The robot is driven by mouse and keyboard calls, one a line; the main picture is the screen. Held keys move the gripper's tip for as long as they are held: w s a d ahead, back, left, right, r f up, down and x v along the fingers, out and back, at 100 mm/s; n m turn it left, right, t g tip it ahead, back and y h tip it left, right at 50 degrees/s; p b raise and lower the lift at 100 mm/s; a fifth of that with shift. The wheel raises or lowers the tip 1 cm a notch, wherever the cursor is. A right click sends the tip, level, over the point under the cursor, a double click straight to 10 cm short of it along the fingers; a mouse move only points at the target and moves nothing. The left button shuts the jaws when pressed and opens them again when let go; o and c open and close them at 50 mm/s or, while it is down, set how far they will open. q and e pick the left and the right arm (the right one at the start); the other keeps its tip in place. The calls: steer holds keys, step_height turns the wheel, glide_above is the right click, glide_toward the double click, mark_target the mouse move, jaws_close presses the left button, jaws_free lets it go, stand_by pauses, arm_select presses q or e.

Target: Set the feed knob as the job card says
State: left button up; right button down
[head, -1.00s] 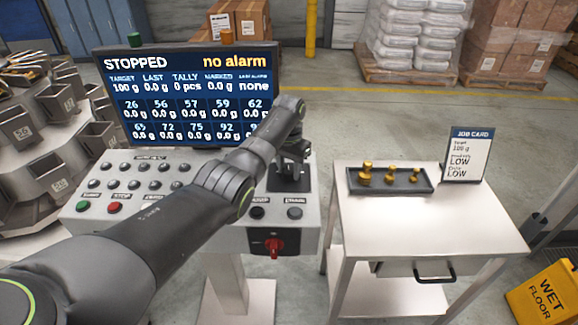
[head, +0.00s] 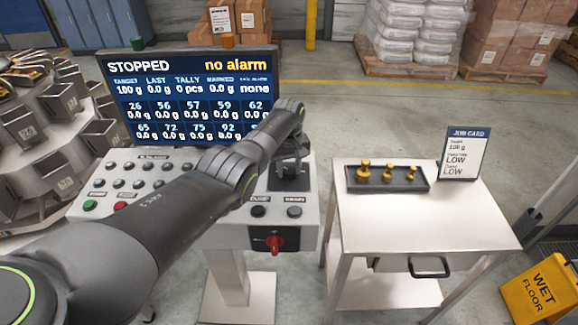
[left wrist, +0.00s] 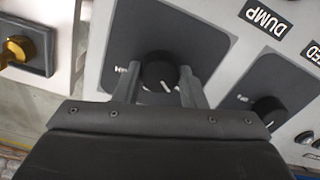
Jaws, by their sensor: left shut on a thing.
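The job card (head: 462,155) stands on the side table. It reads 100 g at the top and LOW twice below, with small captions hard to read. My left gripper (left wrist: 158,92) is shut on a black round knob (left wrist: 158,68) on a dark plate of the console. The knob has a white pointer line, pointing down and slightly right in the left wrist view. Its scale marks are mostly hidden. A second similar knob (left wrist: 268,110) sits to the right, untouched. In the head view, my left gripper (head: 290,172) hides the held knob. My right gripper is out of view.
The console (head: 215,235) has several push buttons and a red switch (head: 274,241). Its screen (head: 192,95) reads STOPPED, no alarm. A dark tray (head: 415,186) of brass weights lies on the side table (head: 430,225). A yellow wet-floor sign (head: 545,290) stands at right.

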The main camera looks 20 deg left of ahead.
mark_target(289, 170)
arm_select(q)
steer(key=shift+w+r+n, duration=0.15)
steer(key=shift+n, duration=0.55)
steer(key=o, duration=1)
steer(key=shift+r+p, duration=0.3)
steer(key=shift+r, duration=0.2)
step_height(289, 170, up, 16)
steer(key=b, duration=0.2)
steer(key=shift+r+b, duration=0.15)
steer(key=shift+b, duration=0.25)
